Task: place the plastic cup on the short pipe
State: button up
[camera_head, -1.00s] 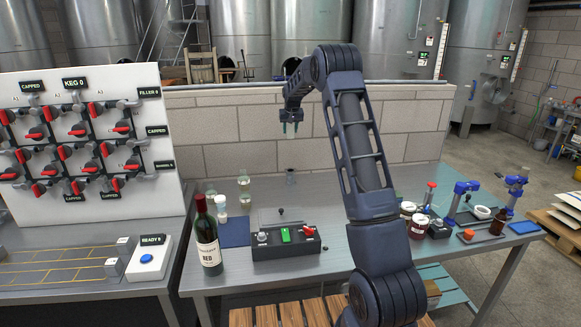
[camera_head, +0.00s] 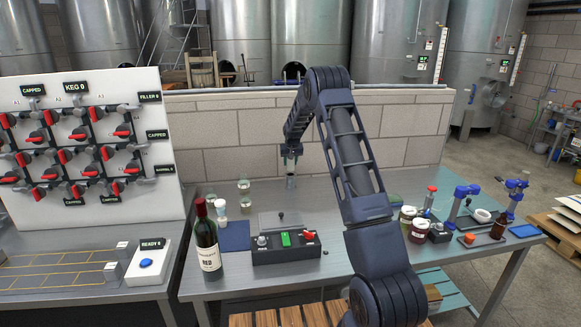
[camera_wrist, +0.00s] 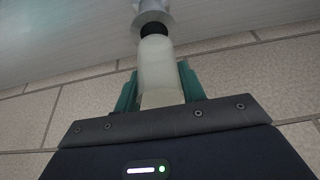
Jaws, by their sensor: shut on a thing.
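My gripper (camera_head: 291,153) is shut on the plastic cup (camera_wrist: 158,70), a pale, translucent cup held between green fingers in the wrist view. In the head view the gripper points down at the back of the table. The short pipe (camera_head: 291,183) stands upright on the table directly below it. In the wrist view the cup's far end meets or overlaps a dark round part of the pipe (camera_wrist: 153,29), with a grey round base beyond. I cannot tell whether the cup touches the pipe or is just above it.
A wine bottle (camera_head: 207,240), a control box (camera_head: 286,247) and a blue mat (camera_head: 235,236) occupy the table's left. Clear glassware (camera_head: 244,186) stands left of the pipe. A block wall (camera_head: 230,150) rises behind.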

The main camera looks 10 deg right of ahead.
jog(key=shift+f, duration=1.25)
jog(key=o, duration=1)
jog(key=shift+f, duration=0.1)
jog(key=shift+c, duration=0.2)
jog(key=s+d+r, duration=0.1)
jog(key=s+r, duration=0.7)
jog(key=r, duration=0.3)
jog(key=s+d+r, duration=0.1)
jog(key=s+r, duration=0.8)
jog(key=r, duration=0.3)
jog(key=s+d+r, duration=0.1)
jog(key=s+r, duration=0.3)
jog(key=s, duration=0.4)
jog(key=s+d+r, duration=0.1)
jog(key=s+r, duration=0.3)
jog(key=s, duration=0.5)
jog(key=s+d+f, duration=0.1)
jog(key=s, duration=1.5)
jog(key=s+d+f, duration=0.1)
jog(key=s+f, duration=0.1)
jog(key=s, duration=1.3)
jog(key=shift+s+f, duration=0.25)
jog(key=shift+s, duration=0.15)
